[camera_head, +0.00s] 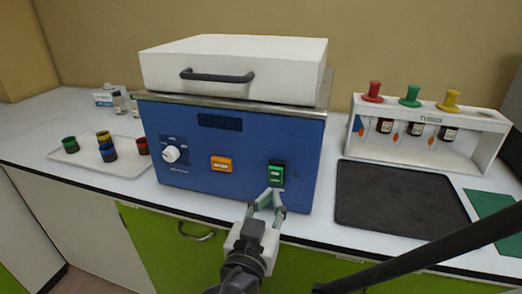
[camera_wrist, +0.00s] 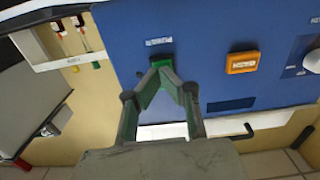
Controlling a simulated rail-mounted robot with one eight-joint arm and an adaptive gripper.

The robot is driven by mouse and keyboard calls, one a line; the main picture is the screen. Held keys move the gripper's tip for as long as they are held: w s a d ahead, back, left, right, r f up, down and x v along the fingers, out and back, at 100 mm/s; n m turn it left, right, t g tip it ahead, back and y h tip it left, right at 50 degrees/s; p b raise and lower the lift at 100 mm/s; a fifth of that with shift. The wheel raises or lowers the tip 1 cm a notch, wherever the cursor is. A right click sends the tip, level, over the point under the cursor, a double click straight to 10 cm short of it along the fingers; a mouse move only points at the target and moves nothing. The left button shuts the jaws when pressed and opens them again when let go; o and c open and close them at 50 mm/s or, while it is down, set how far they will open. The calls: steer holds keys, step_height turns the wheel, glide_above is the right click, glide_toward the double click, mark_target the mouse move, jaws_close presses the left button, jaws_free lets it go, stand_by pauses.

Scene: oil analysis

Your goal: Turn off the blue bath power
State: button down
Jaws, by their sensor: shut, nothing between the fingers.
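The blue bath (camera_head: 245,180) is a blue box with a white lid (camera_head: 235,65) lowered on top. Its green power switch (camera_head: 276,170) is at the right of the front panel, and an orange switch (camera_head: 221,164) is left of it. My gripper (camera_head: 272,192) is shut and empty, with its fingertips just below the green switch. In the wrist view the fingertips (camera_wrist: 165,72) overlap the green switch (camera_wrist: 161,61) and partly hide it. I cannot tell whether they touch it. The switch's setting is too small to read.
A white dial (camera_head: 170,154) is at the panel's left. A tray (camera_head: 100,157) with several small coloured cups stands left of the bath. A black mat (camera_head: 400,195) and a white rack (camera_head: 430,150) with bottles are at the right.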

steer(key=f+b+v, duration=0.1)
steer(key=f+v, duration=0.1)
steer(key=v, duration=0.8)
steer(key=shift+s+b, duration=0.3)
steer(key=shift+b, duration=0.1)
steer(key=w+d+f+n+g+p, duration=0.1)
steer(key=w+d+f+g+p, duration=0.2)
steer(key=d, duration=0.4)
steer(key=w+d+f+n+g+p, duration=0.1)
steer(key=w+d+n+g+p, duration=0.15)
steer(key=d+g, duration=0.35)
steer(key=s+d+r+g+y+p, duration=0.1)
steer(key=d+r+y+p, duration=0.2)
steer(key=d+r, duration=0.4)
steer(key=shift+s+d+r+y, duration=0.15)
steer(key=shift+d+r+y, duration=0.2)
steer(key=shift+d+y, duration=0.4)
steer(key=shift+m, duration=0.25)
stand_by(1.3)
